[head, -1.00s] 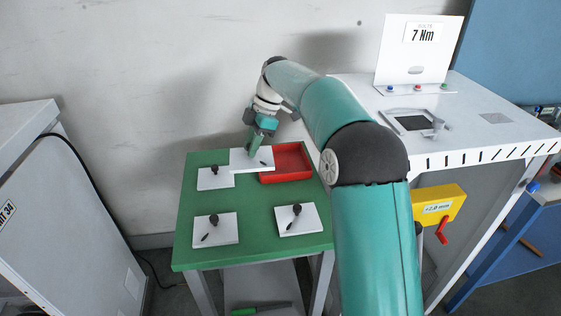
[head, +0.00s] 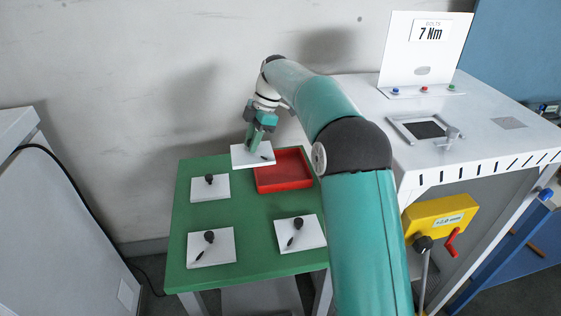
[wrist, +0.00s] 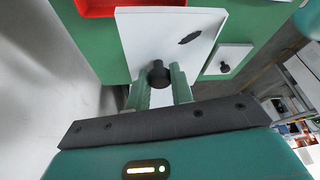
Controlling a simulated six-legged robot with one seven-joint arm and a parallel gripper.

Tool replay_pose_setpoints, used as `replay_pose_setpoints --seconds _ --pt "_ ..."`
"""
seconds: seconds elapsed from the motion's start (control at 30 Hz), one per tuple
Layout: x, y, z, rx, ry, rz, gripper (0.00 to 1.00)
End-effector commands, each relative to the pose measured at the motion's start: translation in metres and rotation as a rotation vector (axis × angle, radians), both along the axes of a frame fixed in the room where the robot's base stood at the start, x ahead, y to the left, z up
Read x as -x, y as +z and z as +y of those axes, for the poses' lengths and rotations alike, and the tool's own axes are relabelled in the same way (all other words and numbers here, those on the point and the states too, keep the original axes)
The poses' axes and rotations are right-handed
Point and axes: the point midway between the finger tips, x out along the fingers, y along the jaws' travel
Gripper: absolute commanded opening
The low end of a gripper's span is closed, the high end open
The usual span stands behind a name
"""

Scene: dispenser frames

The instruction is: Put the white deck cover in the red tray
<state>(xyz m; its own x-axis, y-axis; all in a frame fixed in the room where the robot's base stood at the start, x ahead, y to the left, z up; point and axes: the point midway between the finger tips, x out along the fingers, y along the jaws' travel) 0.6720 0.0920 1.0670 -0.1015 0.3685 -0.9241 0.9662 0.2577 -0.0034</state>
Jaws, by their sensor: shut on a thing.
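My gripper (head: 254,142) is shut on the black knob of a white deck cover (head: 240,158). In the head view this cover hangs over the back of the green table, just left of the red tray (head: 285,187). In the wrist view the knob sits between my two fingers (wrist: 160,84), and the white plate (wrist: 140,30) spreads out beyond them with a dark slot on it. A corner of the red tray also shows at the top of the wrist view (wrist: 95,8). The tray looks empty in the part I see.
Three other white covers with black knobs lie on the green table (head: 255,225): back left (head: 222,193), front left (head: 222,251) and front right (head: 308,238). A white workbench (head: 485,105) with a 7 Nm sign and a yellow box (head: 425,219) stand to the right.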

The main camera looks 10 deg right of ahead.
Motion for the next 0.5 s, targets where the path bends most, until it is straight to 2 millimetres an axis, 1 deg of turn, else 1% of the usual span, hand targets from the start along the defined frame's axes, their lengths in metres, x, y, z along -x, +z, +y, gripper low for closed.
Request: replay_pose_setpoints --seconds 0.03,0.23,0.4,0.5 --pt "-0.005 -0.006 -0.011 0.0 -0.004 0.001 0.0" --pt "-0.024 -0.026 -0.051 -0.001 -0.003 0.0 0.0" --pt "-0.036 -0.057 -0.073 -0.001 -0.001 0.001 0.0" --pt "-0.041 -0.068 -0.082 0.0 -0.001 -0.001 0.0"
